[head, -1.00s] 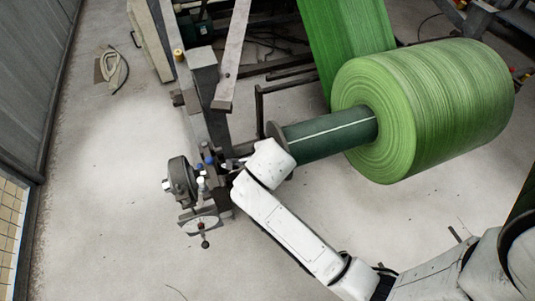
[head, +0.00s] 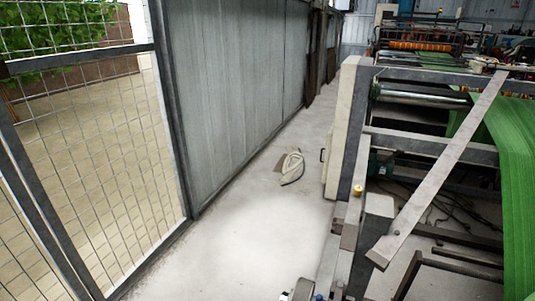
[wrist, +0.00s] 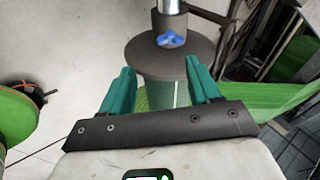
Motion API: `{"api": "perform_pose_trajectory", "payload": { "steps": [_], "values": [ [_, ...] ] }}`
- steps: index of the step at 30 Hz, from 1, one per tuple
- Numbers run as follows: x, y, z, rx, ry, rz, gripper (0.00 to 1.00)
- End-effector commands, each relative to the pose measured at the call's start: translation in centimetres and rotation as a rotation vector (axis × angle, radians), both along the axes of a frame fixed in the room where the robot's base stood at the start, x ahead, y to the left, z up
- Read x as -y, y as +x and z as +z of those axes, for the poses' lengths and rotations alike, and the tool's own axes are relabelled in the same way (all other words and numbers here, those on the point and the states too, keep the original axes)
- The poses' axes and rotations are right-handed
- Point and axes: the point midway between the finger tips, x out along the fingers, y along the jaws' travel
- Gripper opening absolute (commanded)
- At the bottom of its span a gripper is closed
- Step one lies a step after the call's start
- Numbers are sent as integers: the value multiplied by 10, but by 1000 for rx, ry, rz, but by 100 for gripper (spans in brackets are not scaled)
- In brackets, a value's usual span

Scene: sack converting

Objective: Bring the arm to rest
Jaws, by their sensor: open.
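My gripper (wrist: 160,90) shows in the wrist view with two teal fingers apart and nothing between them that it grips. Beyond the fingertips is a dark round flange (wrist: 165,56) on a roll core, with a metal shaft and a blue part (wrist: 171,39) above it. The dark green core (wrist: 168,93) shows between the fingers; I cannot tell how far off it is. My arm and gripper do not show in the head view.
In the head view, a machine frame (head: 440,149) with green web (head: 517,160) stands at right. A grey wall (head: 240,90) and mesh fence (head: 100,150) run along the left. A crumpled sack (head: 291,166) lies on the floor. Clear floor (head: 235,235) lies between.

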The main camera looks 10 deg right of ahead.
Motion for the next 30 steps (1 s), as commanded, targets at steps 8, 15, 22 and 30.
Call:
{"api": "perform_pose_trajectory", "payload": {
  "steps": [8,15,22,30],
  "values": [
    [-27,-48,13,-309,-49,555,62],
    [-49,-91,27,-515,-94,1116,62],
    [-66,-129,44,-623,-148,1639,62],
    [-74,-148,52,-650,-189,1935,62]
  ]
}}
